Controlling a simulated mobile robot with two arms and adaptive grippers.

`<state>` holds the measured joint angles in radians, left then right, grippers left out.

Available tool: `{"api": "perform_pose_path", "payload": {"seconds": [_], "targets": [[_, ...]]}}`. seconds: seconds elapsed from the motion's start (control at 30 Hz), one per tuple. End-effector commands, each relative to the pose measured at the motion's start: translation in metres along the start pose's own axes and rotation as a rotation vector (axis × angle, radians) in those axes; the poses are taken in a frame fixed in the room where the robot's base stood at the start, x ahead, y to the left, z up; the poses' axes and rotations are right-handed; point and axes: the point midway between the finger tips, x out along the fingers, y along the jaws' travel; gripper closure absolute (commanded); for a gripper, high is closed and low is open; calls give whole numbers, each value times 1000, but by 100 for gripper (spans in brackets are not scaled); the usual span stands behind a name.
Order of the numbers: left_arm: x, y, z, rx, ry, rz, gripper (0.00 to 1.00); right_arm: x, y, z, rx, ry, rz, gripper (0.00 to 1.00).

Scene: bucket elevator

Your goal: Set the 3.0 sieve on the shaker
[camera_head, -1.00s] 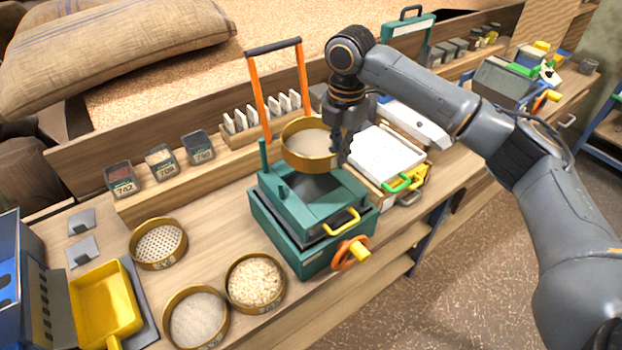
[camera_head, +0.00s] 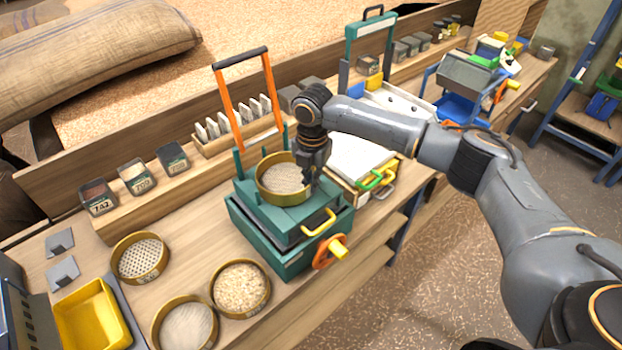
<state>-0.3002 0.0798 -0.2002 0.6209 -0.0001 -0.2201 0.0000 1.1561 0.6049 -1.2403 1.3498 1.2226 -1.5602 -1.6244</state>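A brass-rimmed sieve (camera_head: 283,178) with a fine mesh is on or just above the top of the green shaker (camera_head: 290,228). No size mark can be read on it. My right gripper (camera_head: 312,184) is at the sieve's right rim, fingers pointing down, and appears closed on the rim. The fingertips are partly hidden by the rim, and I cannot tell whether the sieve rests fully on the shaker. The shaker has an orange-legged handle frame (camera_head: 241,100), standing upright behind the sieve, a yellow handle and an orange crank. My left gripper is not in view.
Three more round sieves, one with coarse holes (camera_head: 140,257), one holding pale flakes (camera_head: 240,288) and one fine (camera_head: 185,323), lie left of the shaker. White-topped drawers (camera_head: 357,157) stand close on the right.

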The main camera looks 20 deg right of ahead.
Motion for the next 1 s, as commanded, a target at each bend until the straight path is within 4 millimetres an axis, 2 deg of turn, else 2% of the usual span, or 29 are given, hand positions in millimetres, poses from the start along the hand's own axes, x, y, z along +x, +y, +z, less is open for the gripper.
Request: {"api": "perform_pose_path", "payload": {"seconds": [0.43,0.57,0.6,0.87,1.0], "targets": [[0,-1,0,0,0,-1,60,6,0,0,-1,1,2,100],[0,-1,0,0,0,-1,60,6,0,0,-1,1,1,75],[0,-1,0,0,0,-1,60,6,0,0,-1,1,0,72],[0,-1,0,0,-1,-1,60,6,0,0,-1,0,0,72],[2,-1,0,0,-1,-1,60,-2,1,0,-1,-2,2,72]]}}
